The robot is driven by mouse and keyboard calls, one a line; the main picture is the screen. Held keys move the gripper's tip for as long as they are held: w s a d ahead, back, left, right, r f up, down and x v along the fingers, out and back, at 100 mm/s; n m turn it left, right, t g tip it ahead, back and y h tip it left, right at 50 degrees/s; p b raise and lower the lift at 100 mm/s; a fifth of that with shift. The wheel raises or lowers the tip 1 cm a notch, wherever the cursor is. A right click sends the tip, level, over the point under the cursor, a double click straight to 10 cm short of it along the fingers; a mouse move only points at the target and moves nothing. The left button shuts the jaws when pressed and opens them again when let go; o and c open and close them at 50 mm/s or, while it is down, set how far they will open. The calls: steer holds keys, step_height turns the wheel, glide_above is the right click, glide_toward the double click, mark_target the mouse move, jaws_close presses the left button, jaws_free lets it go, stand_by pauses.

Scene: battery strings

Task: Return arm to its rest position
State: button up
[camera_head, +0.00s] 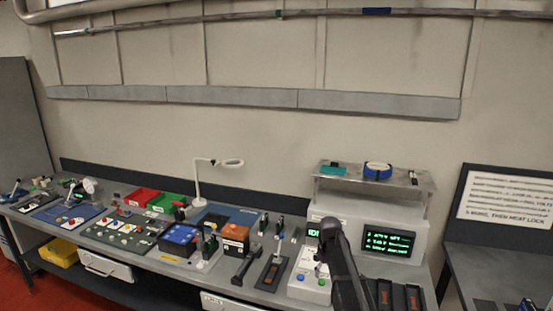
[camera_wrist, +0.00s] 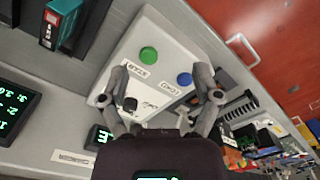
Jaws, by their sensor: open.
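My gripper (camera_wrist: 163,82) shows in the wrist view with its two dark fingers spread apart and nothing between them. It is over a white control box (camera_wrist: 150,50) with a green button and a blue button; I cannot tell how high above it. In the head view my dark arm (camera_head: 343,268) rises from the bottom edge, right of the same control box (camera_head: 310,290). My fingertips are not clear in that view.
A tester with a green-lit screen (camera_head: 388,242) stands behind my arm. Dark battery-like blocks (camera_head: 399,297) are at its right.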

steer(key=s+f+m+b, duration=0.2)
steer(key=s+f+b, duration=0.2)
steer(key=s, duration=0.8)
steer(key=s+f+m+b, duration=0.2)
steer(key=s+f+b, duration=0.2)
steer(key=s, duration=0.9)
steer(key=shift+s+a+f+m, duration=0.15)
steer(key=shift+s+f+m, duration=0.15)
steer(key=shift+m, duration=0.1)
